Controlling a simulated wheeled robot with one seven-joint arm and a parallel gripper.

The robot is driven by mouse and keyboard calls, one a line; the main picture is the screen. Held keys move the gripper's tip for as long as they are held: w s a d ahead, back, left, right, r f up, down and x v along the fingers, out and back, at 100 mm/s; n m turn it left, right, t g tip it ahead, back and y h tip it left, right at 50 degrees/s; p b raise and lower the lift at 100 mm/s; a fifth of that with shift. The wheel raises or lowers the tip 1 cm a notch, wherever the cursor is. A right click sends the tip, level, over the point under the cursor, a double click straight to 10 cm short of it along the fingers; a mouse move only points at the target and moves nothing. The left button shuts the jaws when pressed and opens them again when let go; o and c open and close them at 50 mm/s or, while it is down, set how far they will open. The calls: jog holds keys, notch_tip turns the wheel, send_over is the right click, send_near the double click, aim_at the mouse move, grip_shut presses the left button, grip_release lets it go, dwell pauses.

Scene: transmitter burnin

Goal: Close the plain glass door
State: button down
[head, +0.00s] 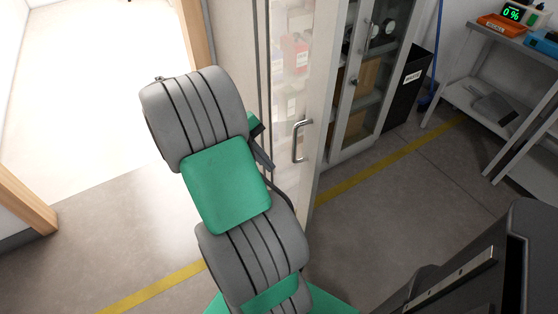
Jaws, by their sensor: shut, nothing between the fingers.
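A glass door (329,65) with a pale frame and a metal bar handle (296,141) stands upright at top centre. Bottles and boxes show hazily through its pane. I cannot tell how far it stands open. My arm's grey and green links cover the area to its left and below. A small dark part of my gripper (262,155) shows from behind the arm, at the left of the door's lower part. It is shut and empty. The rest of it is hidden, and I cannot tell whether it touches the door.
A second glass-fronted cabinet (338,144) with its own handle stands to the right. Beyond it are a black bin (402,95) and a grey metal bench (481,115) with devices on it. Yellow lines cross the grey floor. A bright wood-framed doorway (198,35) is at the left.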

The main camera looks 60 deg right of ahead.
jog(key=b, duration=0.2)
send_near(307, 189)
notch_tip(307, 189, down, 3)
jog(key=a, duration=0.3)
jog(key=s+d, duration=0.3)
jog(key=shift+d+f, duration=0.2)
jog(key=shift+d, duration=0.05)
